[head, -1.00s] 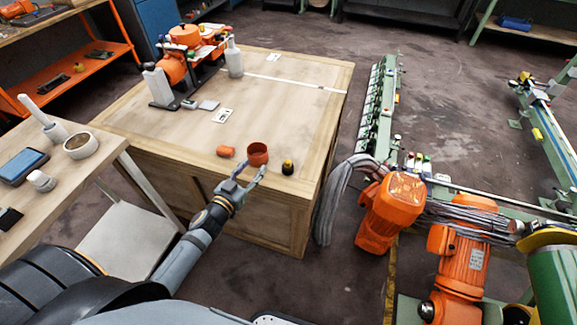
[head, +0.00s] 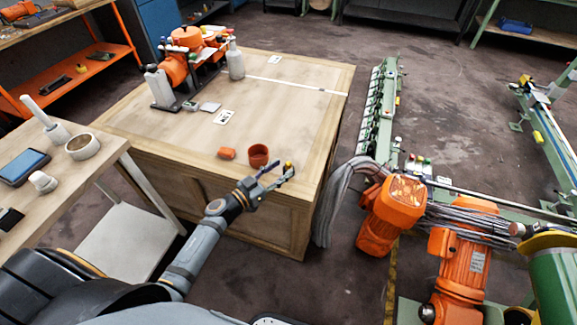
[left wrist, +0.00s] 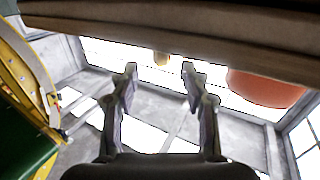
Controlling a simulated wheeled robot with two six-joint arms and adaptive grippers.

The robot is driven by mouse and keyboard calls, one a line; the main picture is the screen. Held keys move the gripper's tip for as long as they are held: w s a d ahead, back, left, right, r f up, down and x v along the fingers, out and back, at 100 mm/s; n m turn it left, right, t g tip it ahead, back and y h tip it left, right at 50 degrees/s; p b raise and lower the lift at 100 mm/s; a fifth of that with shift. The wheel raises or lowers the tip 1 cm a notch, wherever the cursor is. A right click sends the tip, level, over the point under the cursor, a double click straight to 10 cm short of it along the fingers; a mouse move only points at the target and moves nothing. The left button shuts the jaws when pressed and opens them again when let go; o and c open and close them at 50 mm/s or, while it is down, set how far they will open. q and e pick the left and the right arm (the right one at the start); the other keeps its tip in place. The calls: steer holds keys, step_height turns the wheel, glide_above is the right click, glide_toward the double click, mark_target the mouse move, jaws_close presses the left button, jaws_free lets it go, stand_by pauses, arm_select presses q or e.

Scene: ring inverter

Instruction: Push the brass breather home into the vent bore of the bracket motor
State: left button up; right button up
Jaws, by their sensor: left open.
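A small brass-topped piece (head: 288,164), which looks like the breather, stands at the front right corner of the wooden bench. Its brass end (left wrist: 161,58) shows in the left wrist view, between and beyond my fingertips. My left gripper (head: 283,171) is open at the bench's front edge, its fingers close to the brass piece. Its dark lower part is largely hidden by the fingers, and contact cannot be told. Orange motors stand on the bench (head: 174,68) and on the green machine at right (head: 390,212). I cannot tell which is the bracket motor, and no vent bore is discernible. My right gripper is out of view.
An orange-brown cup (head: 258,155) stands just left of the brass piece; it is also in the left wrist view (left wrist: 262,88). A small orange part (head: 227,153) lies further left. The wooden bench top (head: 290,110) is clear in the middle. Grey cables hang beside the bench's right side.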

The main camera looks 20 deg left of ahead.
mark_target(289, 162)
arm_select(q)
steer(key=x, duration=0.4)
steer(key=shift+w+d+f, duration=0.1)
steer(key=shift+w+f, duration=0.15)
steer(key=shift+w, duration=0.1)
steer(key=shift+s, duration=0.1)
steer(key=c, duration=0.9)
jaws_close()
steer(key=shift+r, duration=0.15)
